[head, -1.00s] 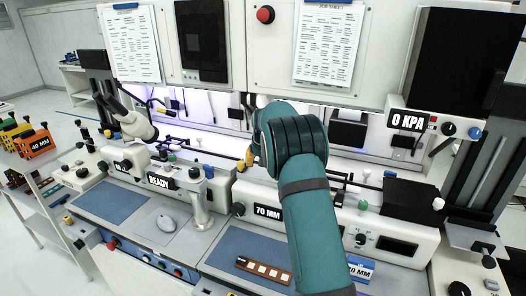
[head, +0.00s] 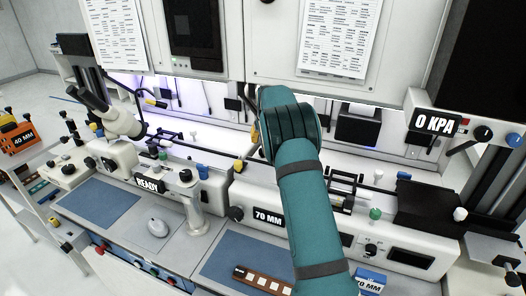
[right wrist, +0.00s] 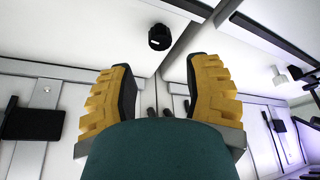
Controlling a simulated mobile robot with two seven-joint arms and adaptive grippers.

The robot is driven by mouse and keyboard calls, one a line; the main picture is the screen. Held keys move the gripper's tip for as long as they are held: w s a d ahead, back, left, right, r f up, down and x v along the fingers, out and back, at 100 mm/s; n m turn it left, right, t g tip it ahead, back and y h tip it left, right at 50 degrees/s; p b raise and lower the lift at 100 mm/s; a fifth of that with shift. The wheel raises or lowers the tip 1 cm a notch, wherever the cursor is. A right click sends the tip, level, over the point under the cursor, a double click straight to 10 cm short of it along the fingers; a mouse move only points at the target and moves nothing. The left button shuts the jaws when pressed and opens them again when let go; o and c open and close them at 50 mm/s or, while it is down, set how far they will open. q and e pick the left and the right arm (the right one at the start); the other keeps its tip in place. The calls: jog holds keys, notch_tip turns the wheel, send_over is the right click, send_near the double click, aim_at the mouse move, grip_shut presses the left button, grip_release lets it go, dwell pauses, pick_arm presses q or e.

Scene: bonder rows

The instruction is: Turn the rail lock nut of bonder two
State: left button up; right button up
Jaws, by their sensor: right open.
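The 70 MM bonder (head: 322,229) stands right of the READY bonder (head: 128,187); no label shows which is bonder two. I cannot tell which is the rail lock nut. My right arm rises in front of the 70 MM bonder and hides part of it; one yellow finger shows behind the wrist. In the right wrist view my right gripper (right wrist: 162,75) is open and empty, apart from a black round knob (right wrist: 160,37) beyond the fingers. My left gripper is out of view.
A wall cabinet with a job sheet (head: 333,36) overhangs the bench. The 0 KPA panel (head: 437,124) juts out at the right. A microscope (head: 106,108) stands at the left. The blue mat (head: 235,255) has bare room.

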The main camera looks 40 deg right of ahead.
aim_at(263, 154)
jog(key=x, duration=0.9)
jog(key=shift+w+d+f, duration=0.1)
jog(key=shift+w+f, duration=0.05)
jog(key=shift+f, duration=0.05)
grip_shut()
